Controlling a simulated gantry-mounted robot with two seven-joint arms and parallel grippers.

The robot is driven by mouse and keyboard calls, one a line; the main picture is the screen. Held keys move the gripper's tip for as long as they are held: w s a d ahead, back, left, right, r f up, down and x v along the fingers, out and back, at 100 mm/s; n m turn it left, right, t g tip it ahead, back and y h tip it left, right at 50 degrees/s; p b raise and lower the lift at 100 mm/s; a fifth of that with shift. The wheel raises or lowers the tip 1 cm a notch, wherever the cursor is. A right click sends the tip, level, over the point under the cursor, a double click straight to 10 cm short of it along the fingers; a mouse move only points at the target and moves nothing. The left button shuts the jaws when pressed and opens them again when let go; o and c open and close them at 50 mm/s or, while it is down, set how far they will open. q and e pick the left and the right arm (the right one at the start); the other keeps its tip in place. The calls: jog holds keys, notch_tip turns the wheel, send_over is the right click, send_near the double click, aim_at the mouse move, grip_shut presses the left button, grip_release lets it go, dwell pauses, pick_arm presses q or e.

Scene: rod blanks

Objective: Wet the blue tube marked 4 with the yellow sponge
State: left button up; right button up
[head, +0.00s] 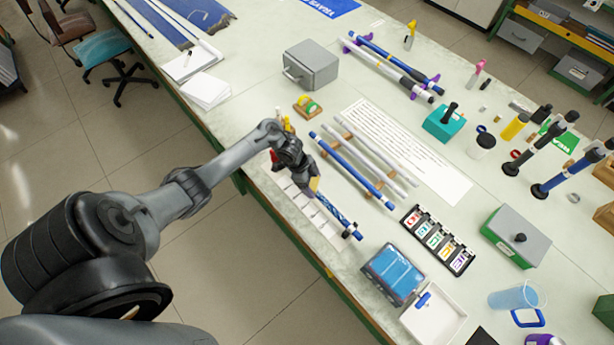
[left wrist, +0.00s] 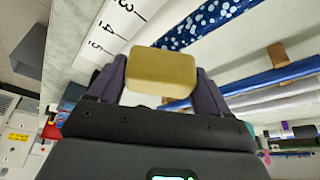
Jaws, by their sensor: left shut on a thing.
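My left gripper (head: 311,182) is shut on the yellow sponge (left wrist: 162,72), which sits between its two fingers. The sponge also shows as a small yellow patch in the head view (head: 315,184). A dark blue tube with pale speckles (head: 337,215) lies by the front table edge, partly hidden by the gripper; it also shows in the left wrist view (left wrist: 212,18), beyond the sponge. I cannot tell whether sponge and tube touch. A white strip (head: 297,205) with printed numbers, 3, 4 and 5 readable in the wrist view, lies beside it.
A plain blue tube (head: 352,170) and several grey rods (head: 375,150) lie on wooden supports behind. A blue-filled tray (head: 393,273), a white tray (head: 434,318) and a black holder with coloured labels (head: 438,239) stand to the right. A grey box (head: 311,64) stands behind.

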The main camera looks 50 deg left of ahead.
aim_at(327, 203)
pick_arm(q)
jog(key=d, duration=0.5)
jog(key=shift+w, duration=0.15)
jog(key=shift+w+d, duration=0.15)
jog(key=shift+d, duration=1.3)
jog(key=shift+w+d, duration=0.1)
jog(key=shift+d, duration=1.35)
jog(key=shift+a, duration=0.5)
jog(key=shift+s+a, duration=0.1)
jog(key=shift+a, duration=0.8)
jog(key=shift+s+a, duration=0.15)
jog(key=shift+a, duration=1.35)
jog(key=shift+s+a, duration=0.1)
jog(key=shift+a, duration=1.4)
jog(key=shift+s+a, duration=0.15)
jog(key=shift+a, duration=1.35)
jog(key=shift+s+a+b, duration=0.2)
jog(key=shift+a+b, duration=0.7)
jog(key=shift+a, duration=2.1)
notch_tip(327, 203, up, 4)
jog(key=p, duration=0.3)
notch_tip(327, 203, up, 4)
jog(key=p, duration=0.4)
jog(key=shift+r+p, duration=0.1)
jog(key=shift+p, duration=0.3)
